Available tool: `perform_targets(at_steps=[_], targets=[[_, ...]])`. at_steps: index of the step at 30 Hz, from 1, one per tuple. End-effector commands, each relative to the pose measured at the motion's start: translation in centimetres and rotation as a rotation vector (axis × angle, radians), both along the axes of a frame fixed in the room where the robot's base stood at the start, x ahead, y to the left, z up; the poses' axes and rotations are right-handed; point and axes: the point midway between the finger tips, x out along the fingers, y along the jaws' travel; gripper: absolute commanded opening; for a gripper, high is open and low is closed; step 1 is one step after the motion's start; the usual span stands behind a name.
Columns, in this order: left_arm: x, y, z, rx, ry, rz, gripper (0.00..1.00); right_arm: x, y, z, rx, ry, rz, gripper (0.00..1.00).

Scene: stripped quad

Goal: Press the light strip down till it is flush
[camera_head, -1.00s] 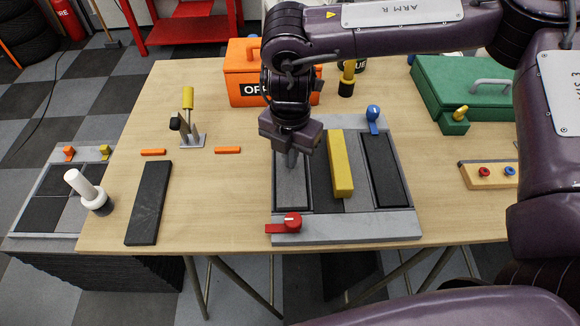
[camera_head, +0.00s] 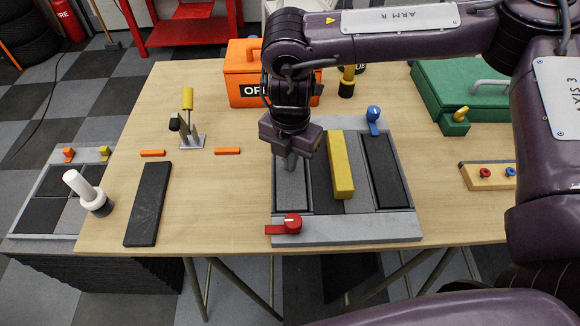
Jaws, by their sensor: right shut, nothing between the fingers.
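A dark strip (camera_head: 384,172) lies in the right slot. A yellow block (camera_head: 341,170) stands over the dark middle section. My left gripper is not in view.
A red knob (camera_head: 291,223) and a blue knob (camera_head: 374,113) sit on the frame. A loose black bar (camera_head: 149,205), a yellow-handled clamp (camera_head: 187,115) and an orange box (camera_head: 243,70) stand left and behind. A green box (camera_head: 455,90) is at right.

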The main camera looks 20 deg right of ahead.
Motion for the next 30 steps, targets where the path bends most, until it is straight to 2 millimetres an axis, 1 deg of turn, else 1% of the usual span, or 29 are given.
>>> perform_targets(at_steps=[15, 30], targets=[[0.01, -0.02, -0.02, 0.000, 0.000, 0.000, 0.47, -0.04, -0.03, -0.09, -0.001, 0.001, 0.000, 0.00], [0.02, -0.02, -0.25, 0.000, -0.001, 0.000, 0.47, -0.05, -0.06, -0.71, -0.001, 0.001, -0.001, 0.00]])
